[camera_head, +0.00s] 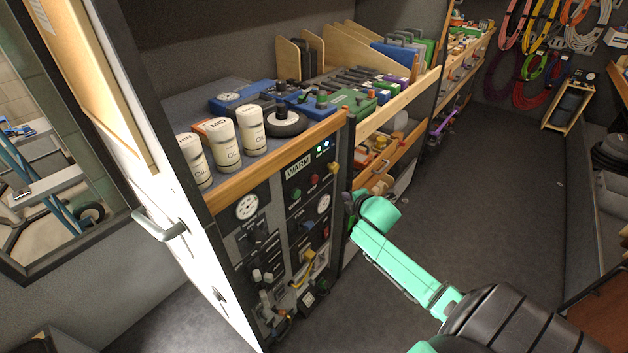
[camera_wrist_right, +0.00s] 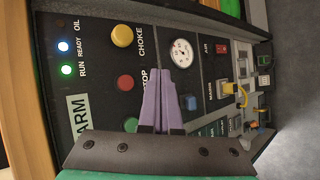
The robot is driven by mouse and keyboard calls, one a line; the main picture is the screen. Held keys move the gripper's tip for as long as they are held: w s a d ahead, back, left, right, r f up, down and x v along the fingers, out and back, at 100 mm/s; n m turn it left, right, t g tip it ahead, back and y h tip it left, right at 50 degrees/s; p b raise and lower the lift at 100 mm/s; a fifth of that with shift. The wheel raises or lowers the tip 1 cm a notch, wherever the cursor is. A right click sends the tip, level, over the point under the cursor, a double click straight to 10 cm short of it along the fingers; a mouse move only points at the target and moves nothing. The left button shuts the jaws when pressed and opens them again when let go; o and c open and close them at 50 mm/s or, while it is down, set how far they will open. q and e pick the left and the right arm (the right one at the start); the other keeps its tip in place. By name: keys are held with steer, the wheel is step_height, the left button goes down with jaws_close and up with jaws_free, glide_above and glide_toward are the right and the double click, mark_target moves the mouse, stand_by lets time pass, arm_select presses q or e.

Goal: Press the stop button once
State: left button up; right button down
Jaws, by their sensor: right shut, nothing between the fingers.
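The stop button is a round red button (camera_wrist_right: 125,82) beside the word STOP on a dark control panel (camera_wrist_right: 100,60). In the head view the right gripper (camera_head: 348,202) is near the panel's right edge. My left gripper is in neither view.
Near the red button are a green button (camera_wrist_right: 130,124), a yellow choke knob (camera_wrist_right: 121,36) and a round gauge (camera_wrist_right: 181,53). RUN (camera_wrist_right: 66,70) and READY lights glow. Oil bottles (camera_head: 252,131) stand on the shelf above. The aisle floor (camera_head: 470,180) is clear.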

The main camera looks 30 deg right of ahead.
mark_target(314, 179)
steer(key=w+a+b, duration=0.2)
steer(key=w+b, duration=0.3)
steer(key=w, duration=0.3)
steer(key=shift+w+a, duration=0.3)
steer(key=shift+a, duration=0.05)
stand_by(1.6)
steer(key=shift+w+a, duration=0.1)
steer(key=shift+w, duration=0.3)
